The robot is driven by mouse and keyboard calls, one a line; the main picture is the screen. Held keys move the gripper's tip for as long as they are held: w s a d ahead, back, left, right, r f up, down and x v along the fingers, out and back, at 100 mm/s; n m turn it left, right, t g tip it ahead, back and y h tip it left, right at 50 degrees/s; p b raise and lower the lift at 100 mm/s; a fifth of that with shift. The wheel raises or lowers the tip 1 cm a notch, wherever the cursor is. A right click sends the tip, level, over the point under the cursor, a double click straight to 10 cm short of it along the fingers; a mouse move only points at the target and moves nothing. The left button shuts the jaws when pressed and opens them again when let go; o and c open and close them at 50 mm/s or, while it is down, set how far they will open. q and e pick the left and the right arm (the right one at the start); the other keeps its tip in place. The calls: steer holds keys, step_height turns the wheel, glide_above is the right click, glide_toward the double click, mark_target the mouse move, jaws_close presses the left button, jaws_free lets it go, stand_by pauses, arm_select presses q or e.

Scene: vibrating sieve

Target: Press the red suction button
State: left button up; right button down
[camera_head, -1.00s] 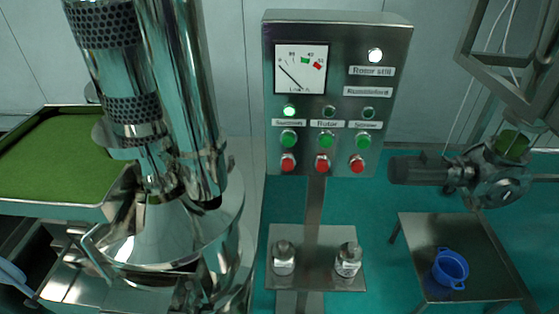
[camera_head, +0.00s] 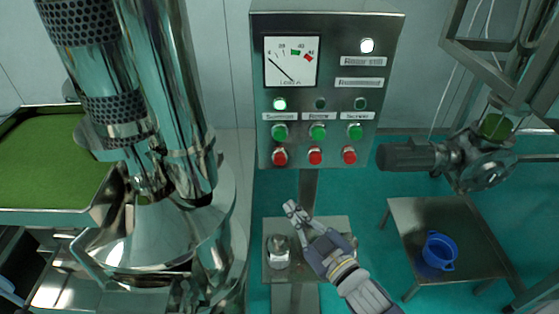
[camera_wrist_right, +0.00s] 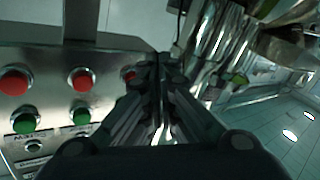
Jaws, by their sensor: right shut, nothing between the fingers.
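The control panel (camera_head: 325,40) has a bottom row of red buttons. The red suction button (camera_head: 280,156) is the leftmost, below a green button (camera_head: 280,132) and a lit green lamp (camera_head: 280,104). My right gripper (camera_head: 291,207) is shut and empty, below the panel, its fingers pointing up toward the red suction button and apart from it in the picture. In the right wrist view the panel appears upside down. The shut fingers (camera_wrist_right: 163,65) partly hide the nearest red button (camera_wrist_right: 129,74), which appears to be the suction one. My left gripper is out of view.
Other red buttons (camera_head: 315,157) sit close to the right. A steel sieve machine (camera_head: 170,230) stands left of the panel. A motor (camera_head: 410,156) juts in at the right, above a table (camera_head: 410,212) with a blue pot (camera_head: 440,252).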

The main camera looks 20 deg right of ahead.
mark_target(280, 160)
steer(key=s+a+r+n+t+y, duration=0.1)
steer(key=s+a+r+n+y, duration=0.1)
steer(key=r, duration=0.5)
steer(key=a+n+y, duration=0.1)
steer(key=n+y, duration=0.1)
steer(key=y, duration=0.1)
steer(key=shift+a+r+t, duration=0.25)
steer(key=shift+t, duration=0.05)
steer(key=w+d+b, duration=0.1)
steer(key=w+d, duration=0.1)
steer(key=w, duration=0.6)
steer(key=shift+w+d, duration=0.2)
steer(key=shift+d, duration=0.05)
steer(key=shift+w, duration=0.1)
stand_by(0.7)
steer(key=shift+w+d, duration=0.1)
steer(key=shift+w, duration=0.2)
